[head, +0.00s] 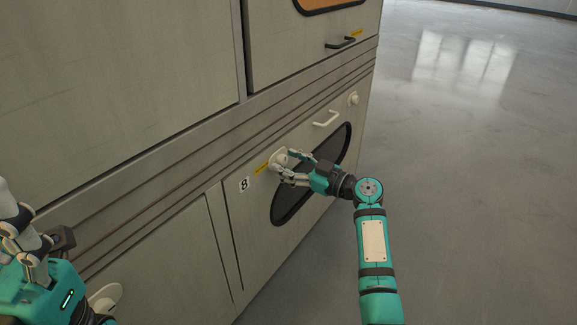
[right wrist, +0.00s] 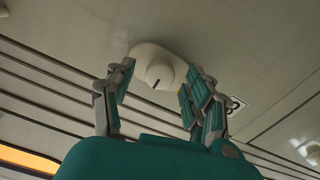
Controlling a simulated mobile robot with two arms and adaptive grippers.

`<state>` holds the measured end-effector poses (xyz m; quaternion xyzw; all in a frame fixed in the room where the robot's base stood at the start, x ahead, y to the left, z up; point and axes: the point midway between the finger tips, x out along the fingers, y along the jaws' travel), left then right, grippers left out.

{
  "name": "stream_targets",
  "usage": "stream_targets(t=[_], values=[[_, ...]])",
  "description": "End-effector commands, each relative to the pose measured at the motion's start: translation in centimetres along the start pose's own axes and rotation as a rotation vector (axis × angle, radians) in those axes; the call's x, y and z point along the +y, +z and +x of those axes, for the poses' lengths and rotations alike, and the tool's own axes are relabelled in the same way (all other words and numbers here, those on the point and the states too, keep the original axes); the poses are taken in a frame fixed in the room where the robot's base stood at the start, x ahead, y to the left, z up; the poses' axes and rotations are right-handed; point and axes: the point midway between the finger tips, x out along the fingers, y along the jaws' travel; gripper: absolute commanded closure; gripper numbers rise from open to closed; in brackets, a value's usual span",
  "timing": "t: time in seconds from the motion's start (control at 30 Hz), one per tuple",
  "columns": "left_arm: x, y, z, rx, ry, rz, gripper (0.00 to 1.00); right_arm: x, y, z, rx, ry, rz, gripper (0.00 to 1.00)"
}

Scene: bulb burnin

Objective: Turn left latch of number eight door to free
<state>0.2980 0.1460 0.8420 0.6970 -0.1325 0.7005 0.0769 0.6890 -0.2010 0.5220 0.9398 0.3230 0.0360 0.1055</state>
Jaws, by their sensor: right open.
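The number eight door (head: 300,225) is a pale grey lower door with a dark oval window and an "8" label (head: 243,184). Its left latch (head: 279,156) is a white knob near the door's upper left, partly hidden by my right gripper (head: 283,163). In the right wrist view the latch (right wrist: 158,70) shows a round knob with a short dark mark on a pale oval base. My right gripper's fingers are open, one on either side of the knob; I cannot tell whether they touch it. My left gripper (head: 22,228) is at the lower left, partly cut off, away from the door.
A white handle (head: 326,118) and another white knob (head: 353,98) sit farther right on the same door. An upper door with a black handle (head: 340,43) is above, past ribbed trim. The grey floor (head: 470,180) to the right is clear.

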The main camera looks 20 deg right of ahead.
Motion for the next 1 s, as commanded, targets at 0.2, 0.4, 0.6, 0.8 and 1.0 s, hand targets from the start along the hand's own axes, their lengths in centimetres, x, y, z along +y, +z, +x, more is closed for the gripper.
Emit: stream_targets(t=[0.2, 0.4, 0.6, 0.8, 1.0], values=[[-0.04, -0.32, 0.44, 0.014, -0.002, 0.001, 0.46, -0.04, -0.02, 0.41, 0.000, -0.001, 0.000, 0.46], [-0.07, -0.33, 0.46, 0.015, -0.005, 0.000, 0.46, -0.03, -0.02, 0.38, 0.000, 0.000, 0.000, 0.56], [-0.08, -0.29, 0.40, 0.016, -0.006, 0.001, 0.46, -0.02, -0.02, 0.36, 0.000, 0.000, 0.000, 0.83], [-0.09, -0.11, 0.24, 0.010, -0.007, 0.001, 0.46, -0.03, -0.01, 0.35, 0.000, -0.001, 0.000, 1.00], [-0.10, 0.01, 0.08, 0.003, -0.008, 0.000, 0.46, -0.03, 0.00, 0.35, 0.000, -0.001, 0.000, 1.00]])
